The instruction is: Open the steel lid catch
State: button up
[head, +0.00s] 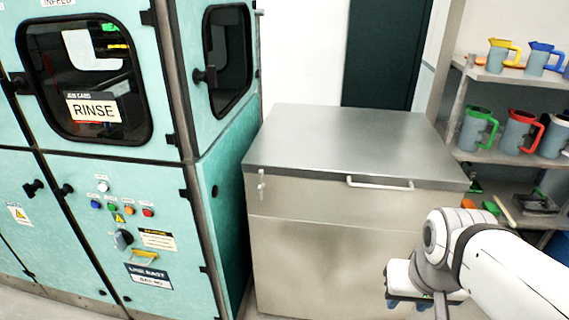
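A steel chest (330,225) with a flat grey lid (345,140) stands in the middle of the head view. The lid is down. A small upright catch (261,186) sits at the front left corner, just under the lid edge. A white bar handle (380,184) runs along the lid's front edge. My gripper (408,303) is at the lower right, in front of the chest's right part and well away from the catch. It points down, and its fingers are partly cut off and too small to read.
A teal machine (225,190) with windows, knobs and buttons stands close on the chest's left. Shelves (500,115) with several jugs and brushes are on the right. A dark door (385,55) is behind. A strip of floor shows in front of the machine.

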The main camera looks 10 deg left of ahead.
aim_at(261, 186)
jog(key=z, duration=2.3)
jog(key=k, duration=0.95)
jog(key=u, duration=1.8)
jog(key=i, duration=1)
jog(key=u, duration=0.05)
